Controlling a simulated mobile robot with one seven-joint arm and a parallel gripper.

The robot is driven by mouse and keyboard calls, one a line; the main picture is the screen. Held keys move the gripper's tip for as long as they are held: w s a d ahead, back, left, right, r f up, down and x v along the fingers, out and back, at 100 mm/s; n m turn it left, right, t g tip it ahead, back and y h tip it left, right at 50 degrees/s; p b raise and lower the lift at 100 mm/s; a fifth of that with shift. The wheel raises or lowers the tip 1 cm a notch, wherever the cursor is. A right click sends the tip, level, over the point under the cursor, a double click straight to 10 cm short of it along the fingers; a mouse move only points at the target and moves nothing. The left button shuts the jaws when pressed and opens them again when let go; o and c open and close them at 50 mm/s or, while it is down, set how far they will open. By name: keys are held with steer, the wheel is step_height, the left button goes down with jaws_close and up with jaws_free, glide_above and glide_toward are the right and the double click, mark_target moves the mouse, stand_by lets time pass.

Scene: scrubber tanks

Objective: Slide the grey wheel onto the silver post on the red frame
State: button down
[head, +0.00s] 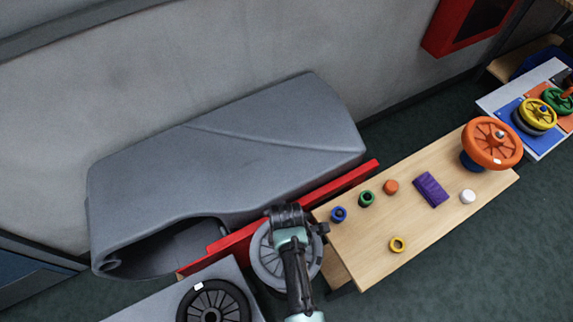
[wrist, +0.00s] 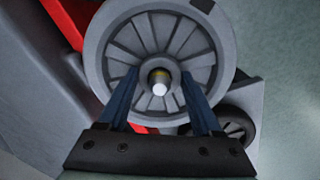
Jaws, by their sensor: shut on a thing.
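The grey wheel (head: 268,268) is below the red frame (head: 345,185) in the head view, partly covered by my arm. The wheel (wrist: 110,65) fills the upper middle of the wrist view, its spoked face toward the camera. My gripper (wrist: 160,76) is shut on the grey wheel, with its blue fingers either side of the hub; it also shows in the head view (head: 288,222). The silver post (wrist: 161,84) shows its pale round end at the hub's centre, with a brass-coloured edge above. How far the wheel sits along the post cannot be told.
A black wheel (head: 190,308) lies on a grey surface at bottom left. A large grey tank cover (head: 230,170) stands behind the red frame. To the right, a wooden bench (head: 370,270) holds small coloured parts and an orange wheel (head: 480,150).

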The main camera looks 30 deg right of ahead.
steer(key=shift+w+f, duration=0.1)
stand_by(0.7)
steer(key=shift+c, duration=1.1)
jaws_free()
steer(key=shift+o, duration=1.1)
steer(key=shift+f, duration=0.1)
steer(key=shift+r, duration=0.25)
steer(key=shift+r+p, duration=1.3)
steer(key=shift+p, duration=0.25)
